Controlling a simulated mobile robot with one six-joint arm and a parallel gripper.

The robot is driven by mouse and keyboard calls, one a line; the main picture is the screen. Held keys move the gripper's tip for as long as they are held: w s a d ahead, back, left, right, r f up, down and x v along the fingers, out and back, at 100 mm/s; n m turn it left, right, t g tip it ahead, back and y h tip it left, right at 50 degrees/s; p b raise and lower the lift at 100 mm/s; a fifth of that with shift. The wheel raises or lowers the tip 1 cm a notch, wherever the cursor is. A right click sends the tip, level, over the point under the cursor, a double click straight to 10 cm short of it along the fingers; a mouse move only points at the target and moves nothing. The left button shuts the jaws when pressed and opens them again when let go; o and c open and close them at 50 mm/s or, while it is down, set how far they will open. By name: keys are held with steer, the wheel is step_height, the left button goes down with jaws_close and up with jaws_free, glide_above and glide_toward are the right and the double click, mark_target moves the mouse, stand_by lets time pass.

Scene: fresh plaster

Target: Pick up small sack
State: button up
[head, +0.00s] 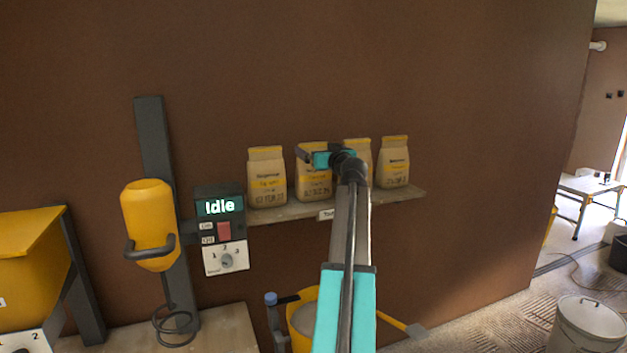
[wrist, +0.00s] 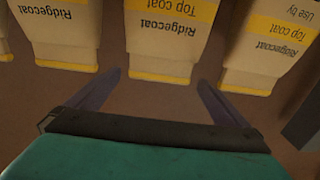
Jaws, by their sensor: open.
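Several small sacks stand upright in a row on a wall shelf (head: 400,194). They are pale paper with yellow tops and print. In the head view the leftmost sack (head: 267,180) and the rightmost sack (head: 394,165) show clearly; my arm partly covers the sacks between them. My gripper (head: 316,157) is in front of the upper part of the second sack (head: 313,186). In the wrist view my gripper (wrist: 158,88) is open, its fingers apart with nothing between them. A sack (wrist: 165,42) labelled Ridgecoat Top coat lies just beyond the fingers, centred, with sacks on both sides.
Left of the shelf are a panel reading Idle (head: 220,206) and a yellow machine vessel (head: 148,212) on a dark post. A yellow tub (head: 301,321) stands below the shelf. A white bucket (head: 588,326) is on the floor at right.

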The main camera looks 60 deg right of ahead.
mark_target(315, 145)
steer(key=shift+w+d, duration=0.1)
steer(key=shift+w, duration=0.05)
steer(key=shift+r+p+x, duration=0.2)
steer(key=shift+p+x, duration=0.95)
steer(key=shift+x, duration=0.8)
steer(key=shift+w+d+f, duration=0.1)
steer(key=shift+w+d, duration=0.25)
steer(key=shift+w, duration=0.05)
steer(key=c, duration=2)
steer(key=shift+r, duration=0.25)
